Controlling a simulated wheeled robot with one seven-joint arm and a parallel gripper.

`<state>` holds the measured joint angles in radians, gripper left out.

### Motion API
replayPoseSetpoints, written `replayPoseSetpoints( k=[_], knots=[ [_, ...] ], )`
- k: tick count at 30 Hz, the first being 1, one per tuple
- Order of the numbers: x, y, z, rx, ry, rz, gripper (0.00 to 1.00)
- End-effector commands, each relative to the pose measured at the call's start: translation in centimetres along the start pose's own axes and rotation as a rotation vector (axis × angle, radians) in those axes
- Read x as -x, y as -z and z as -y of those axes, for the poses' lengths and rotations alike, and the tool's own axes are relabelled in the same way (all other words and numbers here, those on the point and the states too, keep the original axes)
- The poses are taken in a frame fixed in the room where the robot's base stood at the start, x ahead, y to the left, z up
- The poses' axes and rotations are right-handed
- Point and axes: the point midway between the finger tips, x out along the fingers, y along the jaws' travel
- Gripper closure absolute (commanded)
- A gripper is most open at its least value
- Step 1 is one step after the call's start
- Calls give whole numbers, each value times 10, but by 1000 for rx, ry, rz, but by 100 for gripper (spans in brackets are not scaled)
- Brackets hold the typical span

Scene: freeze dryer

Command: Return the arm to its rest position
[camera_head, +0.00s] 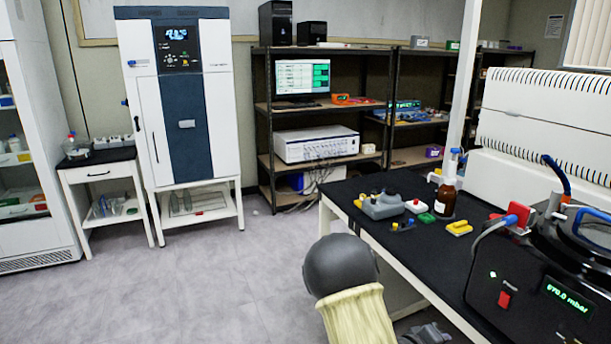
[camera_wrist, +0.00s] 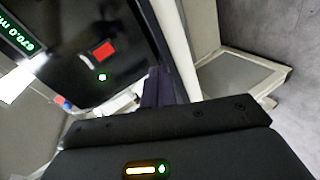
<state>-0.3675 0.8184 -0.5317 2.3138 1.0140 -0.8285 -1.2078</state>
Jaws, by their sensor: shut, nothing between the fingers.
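My arm shows at the lower middle of the head view as a dark round joint and a pale link, beside the black-topped bench (camera_head: 400,236). A small dark part at the bottom edge there may belong to my wrist. In the wrist view, my gripper (camera_wrist: 157,88) shows as a dark housing across the bottom with narrow fingers above it. It is shut and empty. The black freeze dryer unit (camera_head: 525,290), with a green pressure readout and a red switch, stands on the bench. It also shows in the wrist view (camera_wrist: 75,80), upper left.
The bench bears a brown bottle (camera_head: 444,201), a grey device (camera_head: 383,205), small coloured items and a white machine (camera_head: 540,130). A tall white-and-blue cabinet (camera_head: 183,100) and shelves (camera_head: 345,105) stand behind. The grey floor (camera_head: 200,285) at left is clear.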

Motion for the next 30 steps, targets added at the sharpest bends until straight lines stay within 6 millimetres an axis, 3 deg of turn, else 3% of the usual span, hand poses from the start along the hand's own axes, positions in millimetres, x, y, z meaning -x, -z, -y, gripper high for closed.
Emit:
replayPoseSetpoints(
  k=[6, 14, 21, 30],
  knots=[
    [48, 19, 35, -255, 423, -52, 100],
    [138, 23, 47, -408, 841, -24, 100],
    [207, -6, 35, -409, 1049, 76, 100],
    [248, -50, 14, -359, 1088, 197, 100]
  ],
)
